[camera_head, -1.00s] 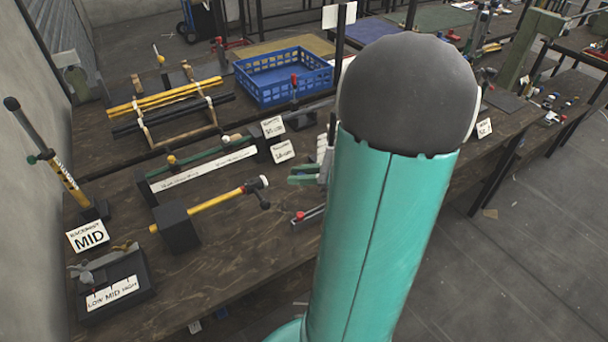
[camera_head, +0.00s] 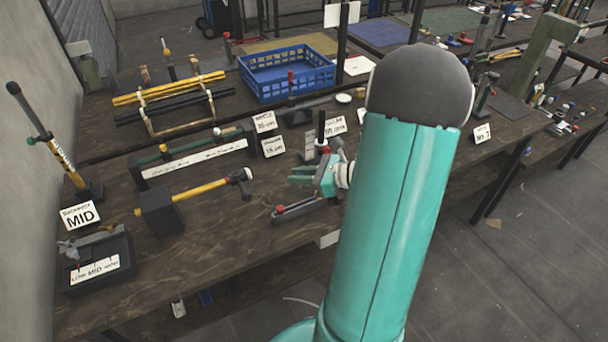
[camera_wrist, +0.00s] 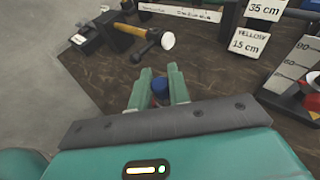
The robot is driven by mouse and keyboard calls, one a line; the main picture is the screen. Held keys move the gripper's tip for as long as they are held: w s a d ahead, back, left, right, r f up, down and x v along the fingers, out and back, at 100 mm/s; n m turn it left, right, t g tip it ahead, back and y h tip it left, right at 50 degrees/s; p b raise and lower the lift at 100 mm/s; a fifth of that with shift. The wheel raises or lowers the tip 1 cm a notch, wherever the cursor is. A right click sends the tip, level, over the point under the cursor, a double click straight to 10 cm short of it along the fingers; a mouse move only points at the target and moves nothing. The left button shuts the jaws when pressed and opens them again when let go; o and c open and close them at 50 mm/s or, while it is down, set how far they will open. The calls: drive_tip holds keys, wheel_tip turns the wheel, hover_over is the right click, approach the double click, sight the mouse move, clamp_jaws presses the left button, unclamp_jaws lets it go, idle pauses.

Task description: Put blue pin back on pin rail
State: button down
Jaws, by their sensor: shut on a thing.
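My gripper (camera_wrist: 160,90) is shut on the blue pin (camera_wrist: 160,86), whose rounded blue head shows between the two green fingers in the wrist view. The pin's lower part is unclear there. In the head view my gripper (camera_head: 303,175) is over the bench, fingers pointing left, and I cannot make out the pin. A long low rail (camera_head: 195,160) with a white lettered strip lies left of and behind my gripper, with a yellow-headed pin (camera_head: 163,148) and a pale-headed one (camera_head: 217,132) on it. It looks like the pin rail. My gripper is apart from it.
A yellow-handled hammer (camera_head: 200,188) rests on a black block (camera_head: 160,212), left of my gripper. Length cards (camera_head: 272,146) stand behind it. A red-knobbed slide (camera_head: 300,209) lies just below. A blue crate (camera_head: 285,75) is at the back. Bare bench (camera_head: 215,235) shows in front.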

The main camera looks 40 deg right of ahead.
drive_tip(key=shift+s+a+r, duration=0.1)
drive_tip(key=shift+a+r, duration=0.05)
drive_tip(key=shift+f, duration=3)
drive_tip(key=shift+f, duration=2)
drive_tip(key=c, duration=1.2)
unclamp_jaws()
drive_tip(key=shift+f, duration=0.1)
drive_tip(key=shift+c, duration=0.2)
